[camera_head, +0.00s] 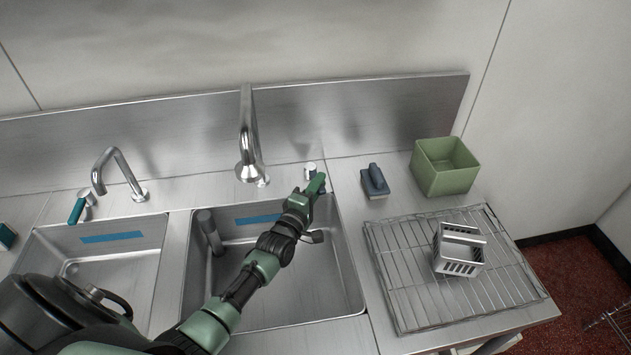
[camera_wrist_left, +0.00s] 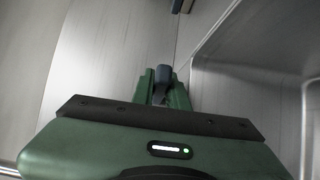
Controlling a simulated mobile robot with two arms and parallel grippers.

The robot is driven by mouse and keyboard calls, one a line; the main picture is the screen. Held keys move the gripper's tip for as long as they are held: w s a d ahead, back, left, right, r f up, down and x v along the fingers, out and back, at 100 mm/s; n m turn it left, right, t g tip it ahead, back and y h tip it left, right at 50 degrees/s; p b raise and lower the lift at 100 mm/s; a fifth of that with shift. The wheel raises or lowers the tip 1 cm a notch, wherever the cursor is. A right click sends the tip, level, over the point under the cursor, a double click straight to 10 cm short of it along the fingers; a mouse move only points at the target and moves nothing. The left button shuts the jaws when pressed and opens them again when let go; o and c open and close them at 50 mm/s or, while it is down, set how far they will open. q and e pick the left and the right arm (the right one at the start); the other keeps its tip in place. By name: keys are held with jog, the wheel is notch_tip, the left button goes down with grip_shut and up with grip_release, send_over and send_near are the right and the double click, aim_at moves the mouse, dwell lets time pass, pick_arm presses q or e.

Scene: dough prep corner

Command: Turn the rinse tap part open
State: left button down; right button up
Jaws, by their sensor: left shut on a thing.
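The tap over the right basin has a tall chrome spout (camera_head: 247,130). Its separate valve body (camera_head: 310,169) stands to the right of the spout on the sink deck. My left gripper (camera_head: 317,185) reaches across the right basin to this valve. In the left wrist view its green fingers (camera_wrist_left: 162,90) are shut on a dark blue-grey tap lever (camera_wrist_left: 163,74). In the head view the gripper hides most of the lever, so its angle is hard to tell. No water shows at the spout. My right gripper is not in view.
A second, lower tap (camera_head: 110,158) with a teal lever (camera_head: 77,210) stands at the left basin. A grey standpipe (camera_head: 210,232) is in the right basin. Right of it are a blue scrubber (camera_head: 375,181), a green bin (camera_head: 444,168), a wire rack (camera_head: 405,290) and a white caddy (camera_head: 459,250).

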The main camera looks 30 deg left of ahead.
aim_at(319, 193)
pick_arm(q)
jog(key=shift+w+d+n+y+p, duration=0.25)
jog(key=shift+n+y, duration=0.3)
jog(key=shift+y, duration=0.3)
jog(key=shift+w+d+n+y+p, duration=0.15)
jog(key=shift+w+n+y, duration=0.15)
jog(key=shift+n+y, duration=0.4)
jog(key=c, duration=1.7)
grip_release()
jog(key=shift+s, duration=0.1)
jog(key=shift+s+f, duration=0.1)
jog(key=shift+s, duration=0.15)
jog(key=b+v, duration=0.1)
jog(key=v, duration=0.6)
jog(key=shift+d+r, duration=0.15)
jog(key=shift+r, duration=0.05)
jog(key=shift+r, duration=0.1)
